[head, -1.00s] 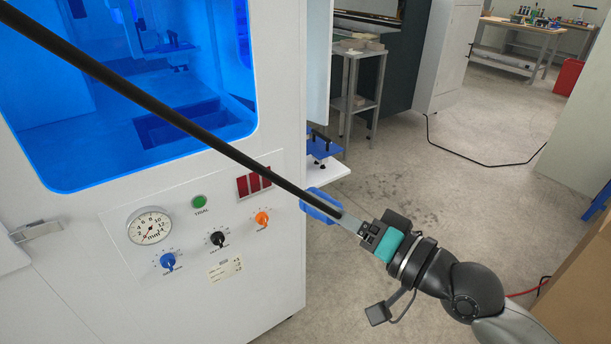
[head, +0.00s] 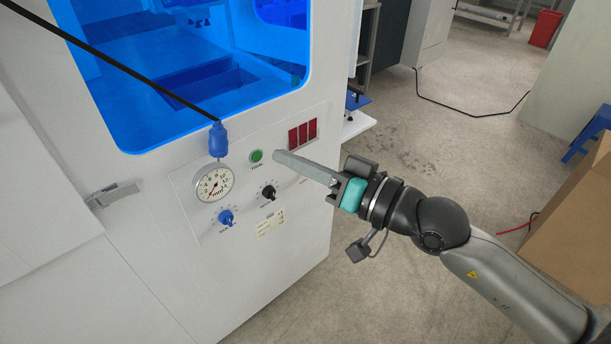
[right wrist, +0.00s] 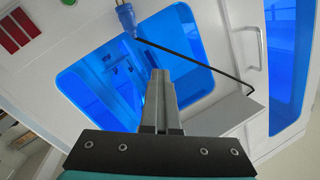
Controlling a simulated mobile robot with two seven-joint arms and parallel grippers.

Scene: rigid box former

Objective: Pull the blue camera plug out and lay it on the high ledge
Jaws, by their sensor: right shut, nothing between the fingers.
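The blue plug (head: 218,138) hangs at the end of a black cable (head: 120,68) in front of the white machine's panel, just above the round gauge. A thin metal tip shows at its lower end. My right gripper (head: 280,158) is shut and empty, its fingers pointing left across the panel, to the right of the plug and apart from it. In the right wrist view the plug (right wrist: 125,17) is at the top, beyond the closed fingers (right wrist: 160,85). I cannot tell which surface is the high ledge. My left gripper is not in view.
The white machine (head: 270,230) fills the left, with a blue-lit window (head: 180,60), a gauge (head: 214,183), a green button (head: 256,156) and knobs. A cardboard box (head: 575,215) stands at right.

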